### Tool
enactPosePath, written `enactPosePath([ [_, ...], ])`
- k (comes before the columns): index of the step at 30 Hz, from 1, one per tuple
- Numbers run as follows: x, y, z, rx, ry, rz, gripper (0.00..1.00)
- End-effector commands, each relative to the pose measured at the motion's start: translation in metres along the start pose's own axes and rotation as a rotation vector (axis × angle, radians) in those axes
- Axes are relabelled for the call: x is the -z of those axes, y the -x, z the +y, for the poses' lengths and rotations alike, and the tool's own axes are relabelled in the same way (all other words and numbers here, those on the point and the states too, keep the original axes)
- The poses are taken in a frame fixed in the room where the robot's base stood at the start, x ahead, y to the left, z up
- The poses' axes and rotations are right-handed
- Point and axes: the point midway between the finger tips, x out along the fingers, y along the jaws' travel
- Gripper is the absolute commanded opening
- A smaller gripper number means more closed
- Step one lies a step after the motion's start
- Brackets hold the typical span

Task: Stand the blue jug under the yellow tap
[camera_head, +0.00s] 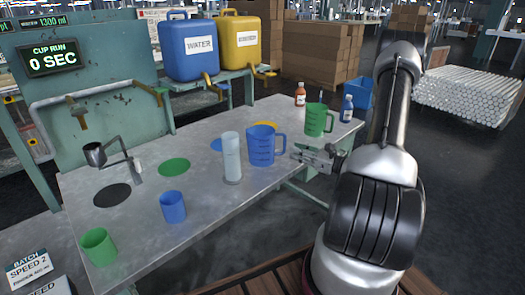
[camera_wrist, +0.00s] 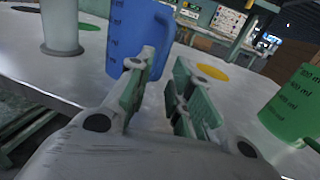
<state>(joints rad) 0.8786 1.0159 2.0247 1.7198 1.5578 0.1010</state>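The blue jug (camera_head: 262,149) stands upright on the metal table, with its handle toward the right. It also shows in the wrist view (camera_wrist: 132,36), ahead and to the left. My gripper (camera_head: 298,152) is just right of the jug, near its handle. In the wrist view my gripper (camera_wrist: 160,76) has its two fingers apart with nothing between them; the handle is ahead of the fingers and I cannot tell the exact gap. The yellow tank (camera_head: 238,42) stands on the back shelf, with a yellow tap (camera_head: 265,71) at its lower front.
A clear cylinder (camera_head: 232,160) stands close left of the jug. A green jug (camera_head: 316,119) stands to the right, near two small bottles. A blue cup (camera_head: 173,207) and green cup (camera_head: 99,246) are at the front left. The blue tank (camera_head: 188,47) sits beside the yellow one.

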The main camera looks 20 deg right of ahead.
Motion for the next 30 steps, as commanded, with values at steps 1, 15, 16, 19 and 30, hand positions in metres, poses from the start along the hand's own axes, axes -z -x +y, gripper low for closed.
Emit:
enactPosePath([
  [1, 0.000, -0.007, 0.001, -0.005, 0.001, 0.000, 0.22],
  [15, 0.001, -0.063, -0.002, -0.003, 0.001, 0.002, 0.22],
  [16, 0.001, -0.063, -0.002, -0.003, 0.001, 0.002, 0.22],
  [19, 0.001, -0.063, -0.002, -0.003, 0.001, 0.002, 0.22],
  [30, 0.001, -0.062, -0.002, -0.003, 0.001, 0.002, 0.00],
])
